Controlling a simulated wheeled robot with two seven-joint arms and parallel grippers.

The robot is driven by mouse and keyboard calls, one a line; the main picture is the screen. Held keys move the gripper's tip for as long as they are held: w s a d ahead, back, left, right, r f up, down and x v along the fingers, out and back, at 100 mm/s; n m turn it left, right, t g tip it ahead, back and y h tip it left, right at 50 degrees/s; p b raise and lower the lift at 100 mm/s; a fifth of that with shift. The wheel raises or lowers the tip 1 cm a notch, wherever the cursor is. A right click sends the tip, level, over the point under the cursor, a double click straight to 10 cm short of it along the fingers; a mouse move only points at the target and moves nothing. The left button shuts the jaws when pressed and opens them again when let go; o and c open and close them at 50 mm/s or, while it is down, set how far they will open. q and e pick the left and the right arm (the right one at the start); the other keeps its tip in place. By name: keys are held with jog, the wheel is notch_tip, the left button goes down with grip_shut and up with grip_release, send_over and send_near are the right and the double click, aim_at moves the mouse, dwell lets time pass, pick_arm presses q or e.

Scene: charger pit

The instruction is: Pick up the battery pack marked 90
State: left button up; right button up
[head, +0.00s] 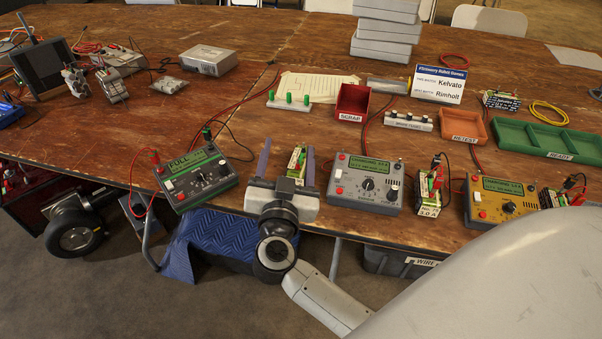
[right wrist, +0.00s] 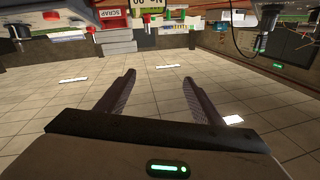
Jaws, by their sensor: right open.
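My right gripper (head: 287,150) reaches over the table's front edge with its two fingers apart. A small green-and-pale battery pack (head: 297,160) shows between the fingers, nearer the right one; I cannot tell whether it touches. The right wrist view has the open, empty-looking fingers (right wrist: 158,76) and, beyond their tips, a pack with a pale number label (right wrist: 145,4), cut by the top edge. I cannot read 90 for certain. Another labelled pack (head: 430,192) with leads stands right of the grey charger (head: 366,186). My left gripper is not in view.
A dark green charger (head: 196,177) reading FULL is left of my gripper. A yellow charger (head: 496,202) is at the right. Red scrap bin (head: 352,101), retest tray (head: 462,125) and green ready tray (head: 545,138) stand behind. Loose cables cross the table.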

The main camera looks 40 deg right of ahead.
aim_at(298, 168)
notch_tip(298, 168, down, 6)
jog(key=g, duration=0.1)
jog(key=g+y, duration=0.1)
jog(key=g, duration=0.1)
jog(key=g+b, duration=0.1)
jog(key=g, duration=0.1)
jog(key=shift+w+a+f, duration=0.1)
jog(key=shift+f, duration=0.15)
jog(key=x, duration=0.5)
jog(key=shift+f+b, duration=0.2)
jog(key=shift+b, duration=0.2)
jog(key=x, duration=0.2)
jog(key=b+x, duration=0.1)
jog(key=x, duration=0.1)
jog(key=shift+s+d+f, duration=0.25)
jog(key=shift+s+f, duration=0.05)
jog(key=shift+w+d+f, duration=0.1)
jog(key=shift+w+d, duration=0.15)
jog(key=shift+w, duration=0.05)
jog(key=c, duration=1.4)
grip_shut()
